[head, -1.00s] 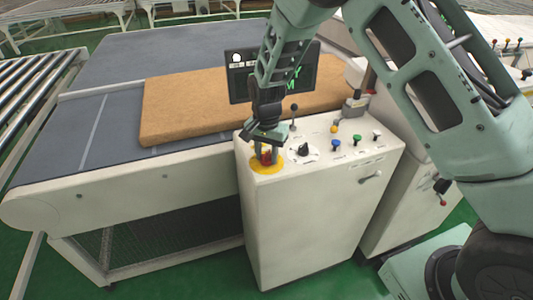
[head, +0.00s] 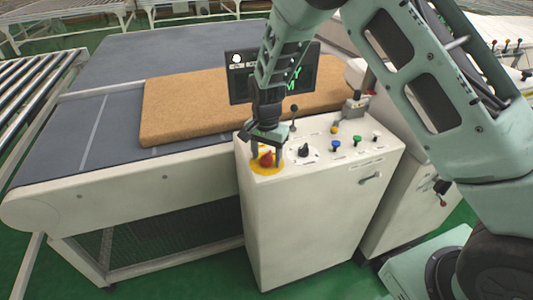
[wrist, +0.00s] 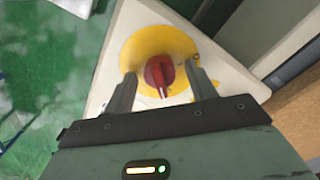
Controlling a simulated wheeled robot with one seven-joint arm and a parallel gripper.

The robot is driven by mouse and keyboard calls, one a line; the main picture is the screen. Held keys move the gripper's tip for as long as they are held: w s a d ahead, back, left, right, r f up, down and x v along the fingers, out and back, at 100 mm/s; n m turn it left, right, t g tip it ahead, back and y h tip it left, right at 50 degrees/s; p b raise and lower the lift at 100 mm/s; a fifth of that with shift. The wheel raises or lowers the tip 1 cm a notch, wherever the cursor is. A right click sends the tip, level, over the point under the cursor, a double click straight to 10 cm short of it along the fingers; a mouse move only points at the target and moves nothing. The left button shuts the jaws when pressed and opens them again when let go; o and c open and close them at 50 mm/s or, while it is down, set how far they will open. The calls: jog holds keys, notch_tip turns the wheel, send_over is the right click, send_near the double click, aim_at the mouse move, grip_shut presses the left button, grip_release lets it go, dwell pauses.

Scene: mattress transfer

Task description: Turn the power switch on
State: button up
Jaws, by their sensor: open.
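The power switch is a red rotary knob (head: 266,159) on a round yellow plate (head: 263,168), at the left end of the control cabinet's top. In the wrist view the red knob (wrist: 159,72) sits on the yellow plate (wrist: 185,45), its ridge pointing toward my gripper. My gripper (head: 267,160) is over the knob, fingers pointing down. In the wrist view its two fingers (wrist: 163,85) are open, one on each side of the knob, with a gap on both sides. I cannot tell how far the fingertips are from the plate.
The white cabinet (head: 310,220) also carries a black selector knob (head: 304,150), a lever (head: 293,115) and blue, green, yellow and white buttons. A dark display (head: 240,85) stands behind. A brown mattress (head: 190,105) lies on the conveyor (head: 60,150) to the left.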

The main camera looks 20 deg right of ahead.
aim_at(267, 154)
jog(key=shift+r, duration=0.1)
notch_tip(267, 154, up, 17)
jog(key=b, duration=0.2)
jog(key=shift+r+b, duration=0.15)
jog(key=shift+b, duration=0.2)
